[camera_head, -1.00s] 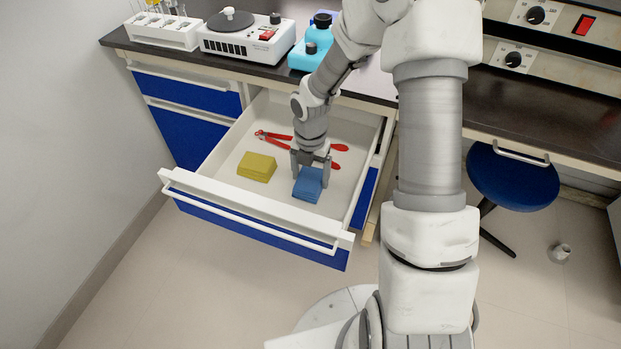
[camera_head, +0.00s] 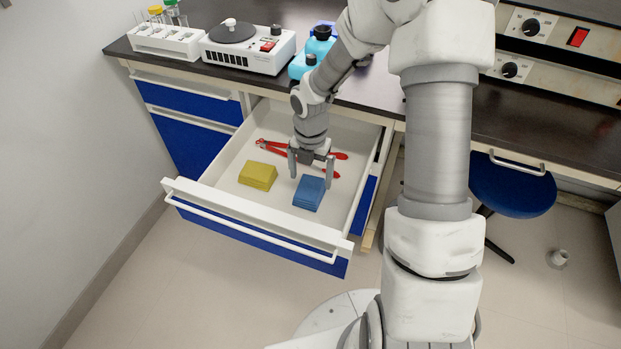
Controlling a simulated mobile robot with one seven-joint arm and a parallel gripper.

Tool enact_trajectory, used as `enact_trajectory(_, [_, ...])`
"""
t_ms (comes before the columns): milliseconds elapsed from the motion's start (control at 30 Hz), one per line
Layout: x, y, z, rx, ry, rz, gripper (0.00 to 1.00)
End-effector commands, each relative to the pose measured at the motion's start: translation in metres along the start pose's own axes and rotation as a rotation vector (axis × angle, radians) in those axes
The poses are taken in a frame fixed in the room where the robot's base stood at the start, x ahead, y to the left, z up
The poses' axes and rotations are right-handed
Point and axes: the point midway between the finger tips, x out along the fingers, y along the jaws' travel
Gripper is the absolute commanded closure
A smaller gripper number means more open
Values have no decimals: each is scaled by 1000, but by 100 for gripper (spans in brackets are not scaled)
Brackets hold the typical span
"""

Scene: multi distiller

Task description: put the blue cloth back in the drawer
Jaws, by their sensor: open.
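The blue cloth (camera_head: 309,194), a folded stack, lies on the floor of the open drawer (camera_head: 250,219), toward its front right. My gripper (camera_head: 311,181) is over the drawer, just above and behind the blue cloth, with its fingers spread apart.
A yellow cloth (camera_head: 258,176) lies left of the blue one in the drawer. Red-handled tongs (camera_head: 275,146) lie behind my gripper. A hot plate (camera_head: 247,48), blue bottle (camera_head: 305,62) and tube rack (camera_head: 166,41) stand on the counter. A blue stool (camera_head: 512,190) is at right.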

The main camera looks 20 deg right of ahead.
Motion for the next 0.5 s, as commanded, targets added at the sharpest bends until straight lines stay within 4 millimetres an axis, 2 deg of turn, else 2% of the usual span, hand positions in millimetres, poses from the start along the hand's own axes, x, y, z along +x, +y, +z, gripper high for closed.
enact_trajectory(33, [-19, 0, 1, 1, -3, 2, 0])
enact_trajectory(200, [-54, 0, 1, 1, -3, 1, 0])
enact_trajectory(333, [-73, 0, 0, 0, -2, 1, 0])
enact_trajectory(500, [-84, 0, 0, 0, -1, 1, 0])
